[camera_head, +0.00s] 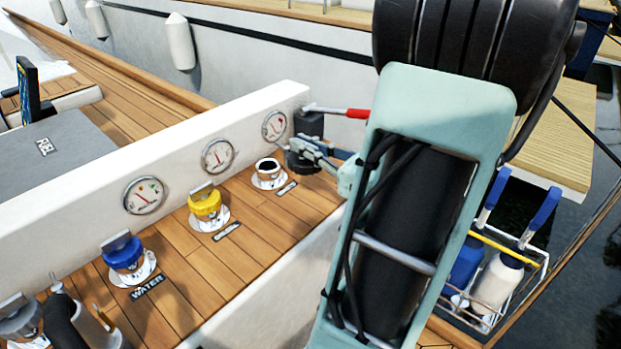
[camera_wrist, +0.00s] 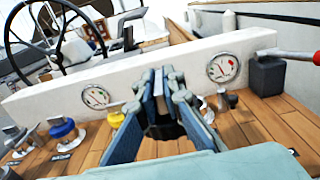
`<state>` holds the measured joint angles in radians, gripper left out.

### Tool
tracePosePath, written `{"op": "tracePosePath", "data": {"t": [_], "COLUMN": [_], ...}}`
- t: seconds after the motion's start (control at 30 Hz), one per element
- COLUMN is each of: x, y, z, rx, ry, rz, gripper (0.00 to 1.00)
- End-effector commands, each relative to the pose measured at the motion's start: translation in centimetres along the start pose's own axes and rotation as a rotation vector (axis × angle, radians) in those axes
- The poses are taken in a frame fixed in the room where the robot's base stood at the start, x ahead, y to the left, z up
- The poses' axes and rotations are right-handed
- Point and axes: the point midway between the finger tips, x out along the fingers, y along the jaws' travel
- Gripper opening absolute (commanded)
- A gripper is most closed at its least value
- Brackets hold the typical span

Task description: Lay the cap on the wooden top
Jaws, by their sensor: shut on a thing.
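My gripper (camera_head: 311,148) is shut on a dark cap (camera_head: 298,162), just right of an uncapped filler neck (camera_head: 268,170). In the wrist view, my gripper (camera_wrist: 162,95) has its fingers together, with the dark cap (camera_wrist: 166,131) partly hidden below them. The cap appears to be held close above the wooden top (camera_head: 238,258); I cannot tell whether it touches. The wooden top is planked and also shows in the wrist view (camera_wrist: 262,125). The open filler has a dark mouth and a pale round flange.
A yellow-capped filler (camera_head: 205,207) and a blue-capped filler (camera_head: 125,256) stand left along the top. A white wall with gauges (camera_head: 218,155) runs behind them. A dark block (camera_head: 309,124) with a red-handled lever (camera_head: 350,113) stands behind my gripper.

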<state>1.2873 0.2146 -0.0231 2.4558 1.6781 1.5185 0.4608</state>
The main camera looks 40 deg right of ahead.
Motion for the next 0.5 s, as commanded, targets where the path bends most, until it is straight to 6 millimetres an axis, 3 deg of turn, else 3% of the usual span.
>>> {"op": "tracePosePath", "data": {"t": [0.1, 0.27, 0.37, 0.5], "x": [-3.1, -5.5, -5.8, -4.1], "y": [0.1, 0.5, 0.4, -1.4], "z": [-1.1, -1.5, -2.0, -3.4], "rx": [0.001, 0.006, 0.008, 0.009], "ry": [-0.001, -0.003, -0.003, -0.004], "rz": [-0.009, -0.007, -0.003, 0.000], "gripper": [0.00, 0.00, 0.00, 0.00]}}
